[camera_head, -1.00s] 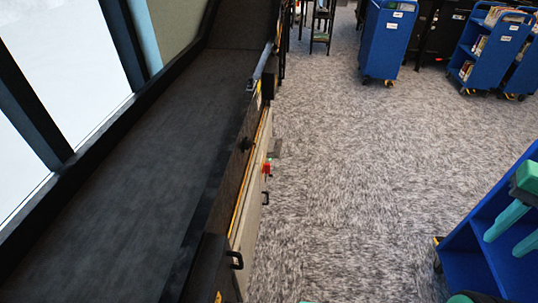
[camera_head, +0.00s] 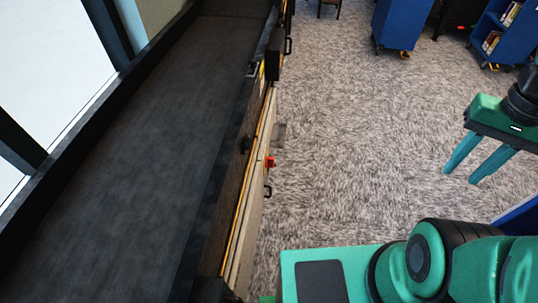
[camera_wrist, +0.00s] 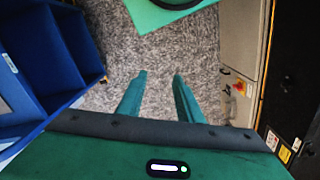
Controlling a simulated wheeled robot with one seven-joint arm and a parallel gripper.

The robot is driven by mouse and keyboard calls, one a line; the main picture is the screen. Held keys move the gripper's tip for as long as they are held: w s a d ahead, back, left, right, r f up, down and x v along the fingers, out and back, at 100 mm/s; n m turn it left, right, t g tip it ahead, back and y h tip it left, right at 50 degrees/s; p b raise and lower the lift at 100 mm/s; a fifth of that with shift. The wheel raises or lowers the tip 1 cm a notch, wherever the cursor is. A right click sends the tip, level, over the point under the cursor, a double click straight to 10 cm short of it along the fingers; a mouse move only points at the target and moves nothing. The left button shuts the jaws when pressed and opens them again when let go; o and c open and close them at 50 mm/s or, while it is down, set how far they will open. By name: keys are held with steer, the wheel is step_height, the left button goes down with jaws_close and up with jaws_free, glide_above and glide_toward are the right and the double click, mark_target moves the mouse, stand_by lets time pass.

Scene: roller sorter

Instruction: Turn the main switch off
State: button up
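A small red part with some yellow, which looks like the switch, sits on the side panel of the conveyor in the wrist view (camera_wrist: 239,88). A small red part (camera_head: 270,162) also shows on the conveyor's side in the head view; its setting is too small to read. My gripper (camera_head: 461,176) is open and empty, out over the carpet and well to the right of the conveyor. In the wrist view its two fingers (camera_wrist: 160,76) are apart with only carpet between them, and the red part is to their right, not touched.
The dark conveyor belt (camera_head: 130,165) runs along the left. A black handle (camera_head: 267,190) sticks out of its side near the red part. Blue book carts (camera_head: 402,22) stand at the back, and a blue shelf unit (camera_wrist: 62,50) is close on the wrist view's left. Carpet between is clear.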

steer(key=w+f+m+h, duration=0.2)
steer(key=w+f+m, duration=0.1)
steer(key=w, duration=1.3)
steer(key=w+a+f+m, duration=0.2)
steer(key=w+a+f, duration=0.3)
steer(key=w+f, duration=0.75)
steer(key=m+t+y, duration=0.1)
steer(key=m+y, duration=0.5)
steer(key=m, duration=0.3)
glide_toward(273, 158)
steer(key=x, duration=1)
steer(key=shift+c, duration=0.6)
